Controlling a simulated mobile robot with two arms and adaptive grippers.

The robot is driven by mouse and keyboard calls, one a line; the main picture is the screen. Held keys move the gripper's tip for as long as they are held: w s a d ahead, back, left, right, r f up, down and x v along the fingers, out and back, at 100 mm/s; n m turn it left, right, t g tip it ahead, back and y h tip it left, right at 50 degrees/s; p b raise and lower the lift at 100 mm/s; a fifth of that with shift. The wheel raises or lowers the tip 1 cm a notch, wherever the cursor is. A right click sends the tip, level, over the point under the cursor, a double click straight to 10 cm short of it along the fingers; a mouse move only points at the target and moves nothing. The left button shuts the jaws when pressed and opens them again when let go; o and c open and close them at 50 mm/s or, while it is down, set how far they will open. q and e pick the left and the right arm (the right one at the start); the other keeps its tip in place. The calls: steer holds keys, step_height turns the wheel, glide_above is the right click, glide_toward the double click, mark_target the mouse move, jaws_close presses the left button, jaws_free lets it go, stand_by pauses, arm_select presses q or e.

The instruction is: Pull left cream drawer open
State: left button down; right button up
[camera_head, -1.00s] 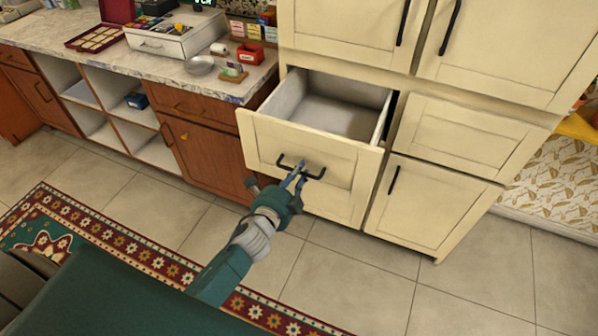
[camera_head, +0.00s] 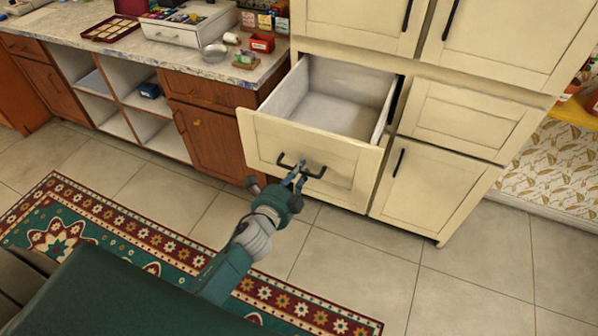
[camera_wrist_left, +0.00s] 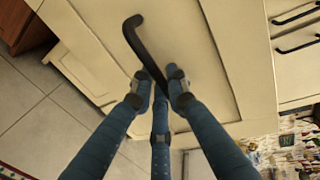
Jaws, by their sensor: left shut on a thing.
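The left cream drawer (camera_head: 306,155) is pulled well out of the cream cabinet, and its pale interior (camera_head: 334,108) looks empty. A black bar handle (camera_head: 315,173) is on its front. My left gripper (camera_head: 299,178) is at this handle in the head view. In the left wrist view its blue fingers (camera_wrist_left: 160,92) are closed around the lower part of the black handle (camera_wrist_left: 136,42), close to the drawer front (camera_wrist_left: 190,45). My right gripper is not in view.
A closed cream drawer (camera_head: 468,116) and a closed door (camera_head: 432,195) are to the right. A brown cabinet (camera_head: 212,135) with a cluttered counter (camera_head: 180,55) stands to the left. A patterned rug (camera_head: 130,235) and open tiled floor (camera_head: 375,255) lie in front.

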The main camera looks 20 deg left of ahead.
arm_select(q)
steer(key=c, duration=1.7)
jaws_free()
steer(key=v, duration=1.2)
steer(key=s+f+n+g, duration=0.3)
steer(key=s+f, duration=0.2)
steer(key=f, duration=0.6)
steer(key=s+f+n+g, duration=0.25)
steer(key=s+f, duration=0.25)
steer(key=f, duration=0.6)
steer(key=s+f+n+g, duration=0.2)
steer(key=s+f+n, duration=0.15)
steer(key=f, duration=0.75)
steer(key=s+f+n+g, duration=0.2)
steer(key=s+f, duration=0.3)
steer(key=s, duration=0.4)
steer(key=s+f+n+g, duration=0.2)
steer(key=s+f, duration=0.3)
steer(key=s, duration=0.3)
steer(key=s+a+f+n+g, duration=0.1)
steer(key=s+f+n+g, duration=0.2)
steer(key=s, duration=0.6)
steer(key=shift+s+f+y, duration=0.15)
steer(key=shift+s+f, duration=0.05)
steer(key=shift+f, duration=0.4)
steer(key=shift+s+f+y, duration=0.15)
steer(key=shift+s+f, duration=0.05)
steer(key=shift+f, duration=0.45)
